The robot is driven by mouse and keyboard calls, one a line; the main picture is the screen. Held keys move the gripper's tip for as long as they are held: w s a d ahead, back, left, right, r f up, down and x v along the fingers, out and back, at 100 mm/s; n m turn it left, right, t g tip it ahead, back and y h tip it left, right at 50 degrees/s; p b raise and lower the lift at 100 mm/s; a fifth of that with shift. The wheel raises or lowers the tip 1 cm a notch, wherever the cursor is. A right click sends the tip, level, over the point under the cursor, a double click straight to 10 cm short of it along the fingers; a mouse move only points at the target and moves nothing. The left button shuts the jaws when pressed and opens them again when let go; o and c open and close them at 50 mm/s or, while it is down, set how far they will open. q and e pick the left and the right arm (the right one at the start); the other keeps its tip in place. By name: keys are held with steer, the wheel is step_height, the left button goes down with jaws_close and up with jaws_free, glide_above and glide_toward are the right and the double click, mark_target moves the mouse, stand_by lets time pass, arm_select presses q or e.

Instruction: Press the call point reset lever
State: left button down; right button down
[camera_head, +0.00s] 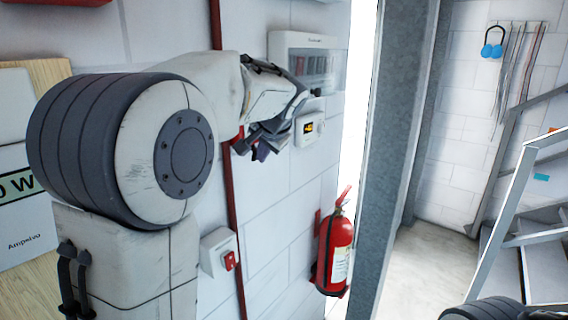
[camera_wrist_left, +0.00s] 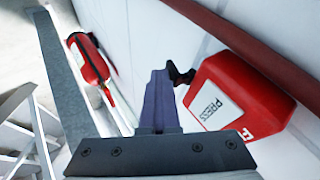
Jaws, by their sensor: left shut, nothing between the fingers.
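The red call point (camera_wrist_left: 236,95) is on the white wall in the left wrist view, with a white PRESS label on its face. Its small black reset lever (camera_wrist_left: 181,74) sticks out from its side. My left gripper (camera_wrist_left: 158,76) is shut and empty, with its fingertips right beside the lever. I cannot tell whether they touch it. In the head view my left gripper (camera_head: 262,148) is close to the wall and hides most of the call point.
A red pipe (camera_head: 231,215) runs down the wall. A fire extinguisher (camera_head: 334,252) hangs lower right, beside a grey steel post (camera_head: 385,170).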

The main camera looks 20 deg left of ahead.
arm_select(q)
steer(key=r, duration=0.1)
steer(key=r+p, duration=0.1)
steer(key=shift+a+r, duration=0.25)
steer(key=shift+r, duration=0.05)
stand_by(0.4)
steer(key=s+d+r+b, duration=0.2)
steer(key=s+d+r, duration=0.4)
steer(key=d, duration=0.2)
steer(key=shift+d+r, duration=0.2)
steer(key=shift+d, duration=0.05)
stand_by(0.4)
